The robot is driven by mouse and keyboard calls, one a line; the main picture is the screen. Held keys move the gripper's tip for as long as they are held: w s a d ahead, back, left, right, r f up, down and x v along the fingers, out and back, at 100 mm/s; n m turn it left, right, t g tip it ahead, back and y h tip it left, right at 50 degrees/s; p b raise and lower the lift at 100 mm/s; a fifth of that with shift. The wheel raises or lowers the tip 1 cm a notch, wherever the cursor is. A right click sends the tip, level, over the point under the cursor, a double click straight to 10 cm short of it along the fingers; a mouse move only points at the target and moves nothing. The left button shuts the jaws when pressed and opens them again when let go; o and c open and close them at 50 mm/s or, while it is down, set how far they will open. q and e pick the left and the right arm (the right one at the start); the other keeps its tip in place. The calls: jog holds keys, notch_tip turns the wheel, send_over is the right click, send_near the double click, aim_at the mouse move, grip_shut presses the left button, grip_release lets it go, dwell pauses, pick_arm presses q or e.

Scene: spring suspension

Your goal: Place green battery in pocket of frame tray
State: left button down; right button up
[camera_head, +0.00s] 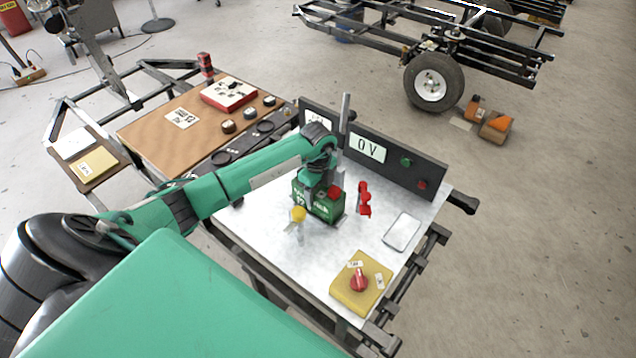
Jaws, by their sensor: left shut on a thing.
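The green battery (325,207) has white lettering and a red part on its top. It stands upright on or just above the pale top of the frame tray (270,241), in front of the dark panel. My left gripper (311,190) comes down from above and is shut on the battery at its upper side; the fingertips are partly hidden by the wrist. I cannot make out the pocket, nor whether the battery's underside touches the tray. My right gripper is not in view.
A panel (415,172) reading "0 V" stands behind the battery. A red clamp (364,199) is close to its right, a yellow-topped piece (298,214) close to its left. A yellow block with a red knob (360,284) and a pale rectangular plate (402,232) lie nearer the tray's right edge.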

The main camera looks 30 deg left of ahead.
pick_arm(q)
jog(key=shift+w+r, duration=0.1)
jog(key=c, duration=0.8)
grip_release()
jog(key=shift+f, duration=0.25)
jog(key=o, duration=0.4)
jog(key=shift+r, duration=0.6)
notch_tip(320, 180, up, 5)
jog(key=shift+b, duration=0.35)
notch_tip(320, 180, up, 6)
jog(key=shift+f, duration=0.25)
jog(key=shift+r, duration=0.3)
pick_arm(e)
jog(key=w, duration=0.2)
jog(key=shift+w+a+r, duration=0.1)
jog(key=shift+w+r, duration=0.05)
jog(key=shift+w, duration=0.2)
pick_arm(q)
jog(key=shift+s, duration=0.2)
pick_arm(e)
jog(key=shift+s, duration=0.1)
